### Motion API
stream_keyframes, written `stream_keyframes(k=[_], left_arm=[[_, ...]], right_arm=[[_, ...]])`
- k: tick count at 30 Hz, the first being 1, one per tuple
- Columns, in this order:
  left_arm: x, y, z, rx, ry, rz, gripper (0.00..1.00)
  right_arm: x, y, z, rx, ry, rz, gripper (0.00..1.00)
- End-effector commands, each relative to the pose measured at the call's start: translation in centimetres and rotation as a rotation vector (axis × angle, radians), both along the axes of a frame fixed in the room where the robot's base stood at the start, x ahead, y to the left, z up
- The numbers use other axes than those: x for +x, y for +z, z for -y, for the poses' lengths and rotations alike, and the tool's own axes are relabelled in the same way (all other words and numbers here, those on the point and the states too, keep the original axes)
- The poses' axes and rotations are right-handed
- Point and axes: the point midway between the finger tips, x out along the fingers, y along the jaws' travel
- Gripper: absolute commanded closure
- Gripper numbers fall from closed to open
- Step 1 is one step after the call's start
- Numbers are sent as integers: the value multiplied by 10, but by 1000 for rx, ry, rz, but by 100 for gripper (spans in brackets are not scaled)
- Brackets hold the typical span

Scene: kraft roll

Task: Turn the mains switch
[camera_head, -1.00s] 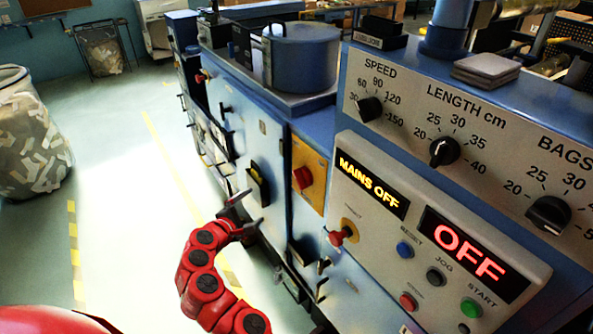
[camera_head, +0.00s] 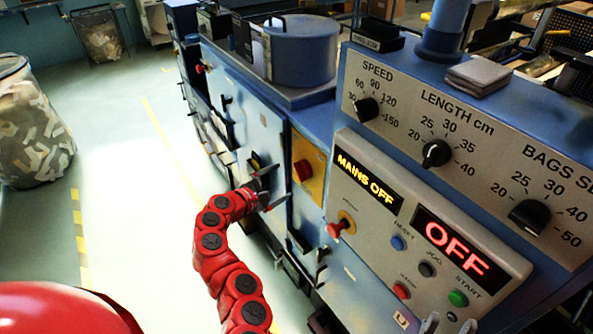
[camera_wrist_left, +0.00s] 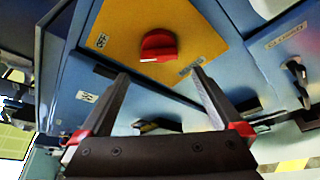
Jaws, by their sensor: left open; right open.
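The mains switch (camera_head: 303,169) is a red rotary knob on a yellow plate (camera_head: 312,190) on the blue machine's front. The knob also shows in the left wrist view (camera_wrist_left: 158,45), beyond the fingertips and between their lines. My left gripper (camera_head: 272,188) is open and empty, just left of the yellow plate in the head view. It also shows in the left wrist view (camera_wrist_left: 160,74), its two dark fingers apart and not around the knob. The display (camera_head: 368,178) reads MAINS OFF. What looks like my right gripper (camera_head: 449,324) shows only its tips, apart, at the bottom edge.
The control panel (camera_head: 345,258) right of the switch has a red knob (camera_head: 341,224), several buttons and a display reading OFF (camera_head: 459,247). Dark handles (camera_head: 298,241) stick out below the plate. The floor (camera_head: 130,200) at left is clear, with a waste bag (camera_head: 30,130) beyond.

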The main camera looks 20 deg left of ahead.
Motion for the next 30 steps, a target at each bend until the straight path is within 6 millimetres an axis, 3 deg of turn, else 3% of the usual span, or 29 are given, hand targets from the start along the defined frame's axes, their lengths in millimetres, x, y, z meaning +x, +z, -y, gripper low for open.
stream_keyframes(k=[18, 30], left_arm=[[61, -14, 25, 3, -6, 7, 0], [76, -22, 30, 2, -1, 2, 0]], right_arm=[[0, 15, 0, 0, 0, 0, 46], [0, 17, 0, 0, 0, 0, 46]])
